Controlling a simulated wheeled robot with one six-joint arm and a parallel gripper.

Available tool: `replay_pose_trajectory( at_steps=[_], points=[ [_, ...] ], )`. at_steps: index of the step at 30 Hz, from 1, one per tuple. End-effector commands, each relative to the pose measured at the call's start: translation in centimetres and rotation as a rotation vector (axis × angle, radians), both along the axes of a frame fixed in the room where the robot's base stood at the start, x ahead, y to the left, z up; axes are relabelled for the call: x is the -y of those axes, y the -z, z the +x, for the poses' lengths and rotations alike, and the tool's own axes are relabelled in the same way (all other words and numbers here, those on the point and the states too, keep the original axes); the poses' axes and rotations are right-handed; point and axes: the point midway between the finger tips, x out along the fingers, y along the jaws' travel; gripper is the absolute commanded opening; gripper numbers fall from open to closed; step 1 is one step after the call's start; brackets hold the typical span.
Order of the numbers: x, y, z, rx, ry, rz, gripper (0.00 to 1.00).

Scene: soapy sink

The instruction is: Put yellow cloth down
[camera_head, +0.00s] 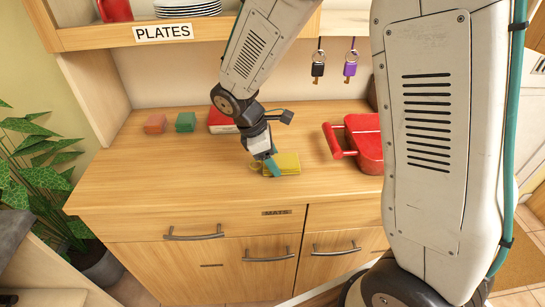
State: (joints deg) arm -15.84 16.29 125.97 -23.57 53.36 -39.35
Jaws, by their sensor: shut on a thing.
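The yellow cloth (287,163) is a small folded piece at the wooden counter top (190,180), near its front middle. My gripper (271,167) reaches down from above and is shut on the cloth at its left part. The cloth is at or just above the counter surface; I cannot tell whether it touches. The fingers hide part of the cloth.
An orange block (155,124), a green block (186,122) and a red and white item (221,121) stand behind to the left. A red handled container (363,143) stands to the right. Keys (318,65) hang behind. The counter's left front is clear.

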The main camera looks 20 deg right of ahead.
Motion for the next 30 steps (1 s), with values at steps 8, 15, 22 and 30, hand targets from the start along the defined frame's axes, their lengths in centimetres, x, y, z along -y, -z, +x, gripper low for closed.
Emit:
replay_pose_trajectory(
  at_steps=[8,15,22,30],
  points=[
    [0.0,0.1,0.0,0.0,0.0,0.0,0.41],
    [0.0,0.2,0.0,0.001,0.0,0.001,0.81],
    [0.0,-0.1,0.0,0.002,0.0,0.0,0.81],
    [-1.7,-4.2,0.6,0.006,-0.002,0.002,0.81]
  ],
)
